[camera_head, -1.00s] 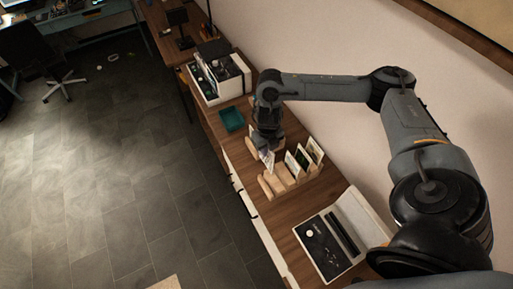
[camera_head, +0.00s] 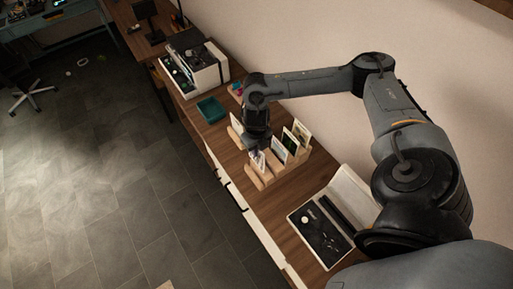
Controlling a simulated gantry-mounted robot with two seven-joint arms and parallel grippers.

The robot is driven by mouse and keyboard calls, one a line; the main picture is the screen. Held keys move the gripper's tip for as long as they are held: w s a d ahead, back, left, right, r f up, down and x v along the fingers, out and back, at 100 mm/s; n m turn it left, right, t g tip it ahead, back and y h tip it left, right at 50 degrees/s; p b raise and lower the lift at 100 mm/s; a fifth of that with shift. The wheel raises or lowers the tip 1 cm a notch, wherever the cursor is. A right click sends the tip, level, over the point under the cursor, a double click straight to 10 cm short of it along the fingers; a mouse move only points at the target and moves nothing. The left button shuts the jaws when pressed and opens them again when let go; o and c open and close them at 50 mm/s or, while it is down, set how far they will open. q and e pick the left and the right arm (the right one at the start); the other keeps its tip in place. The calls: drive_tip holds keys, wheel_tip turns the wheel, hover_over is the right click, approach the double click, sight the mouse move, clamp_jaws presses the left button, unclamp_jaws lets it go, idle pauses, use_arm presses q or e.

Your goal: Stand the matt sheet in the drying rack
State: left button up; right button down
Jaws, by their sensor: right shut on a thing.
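The wooden drying rack (camera_head: 256,180) stands on the long wooden bench, with upright slats. Several upright sheets stand in it, among them a picture sheet (camera_head: 290,143) and another at the right end (camera_head: 301,132). My right gripper (camera_head: 258,145) points down over the left part of the rack. It is shut on a small pale sheet (camera_head: 258,159), held upright close to the slats. I cannot tell whether its lower edge sits in a slot. The fingertips are small and dark, and the arm hides part of the rack. My left gripper is not in view.
A teal tray (camera_head: 211,109) lies beyond the rack, with a white box of dark items (camera_head: 200,68) farther back. An open case (camera_head: 322,235) lies nearer me. The wall runs along the bench's right side. Open tiled floor lies left.

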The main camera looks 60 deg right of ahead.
sight(257, 164)
wheel_tip(257, 164, down, 7)
drive_tip(key=b, duration=0.5)
drive_tip(key=shift+r, duration=0.1)
idle(0.3)
drive_tip(key=shift+f+b, duration=0.45)
drive_tip(key=shift+f+b, duration=1.05)
drive_tip(key=shift+f, duration=0.5)
drive_tip(key=shift+f+b, duration=0.35)
drive_tip(key=shift+f, duration=0.2)
